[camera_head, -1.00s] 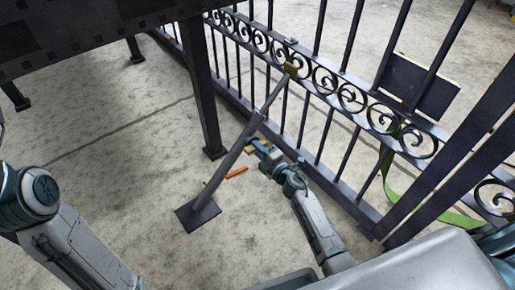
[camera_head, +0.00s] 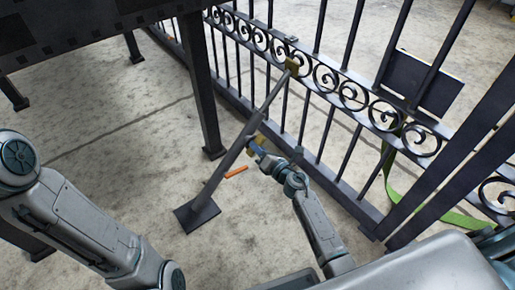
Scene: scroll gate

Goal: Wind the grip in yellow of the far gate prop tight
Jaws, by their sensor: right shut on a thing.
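The gate prop (camera_head: 218,178) is a grey strut that leans from a square foot plate (camera_head: 197,214) on the floor up to a brass-coloured bracket (camera_head: 291,67) on the gate. The yellow grip (camera_head: 260,138) shows small at the prop's middle, partly hidden by my gripper. My right gripper (camera_head: 254,146) is at the prop's middle, shut on the yellow grip. An orange bar (camera_head: 236,172) shows just right of the prop's lower part. My left arm comes in from the left; its gripper is out of view.
The black scroll gate (camera_head: 352,96) runs diagonally behind the prop. A dark table (camera_head: 90,32) with a leg (camera_head: 203,90) stands at the upper left. A green strap (camera_head: 455,218) hangs by the gate at the right. The concrete floor left of the prop is clear.

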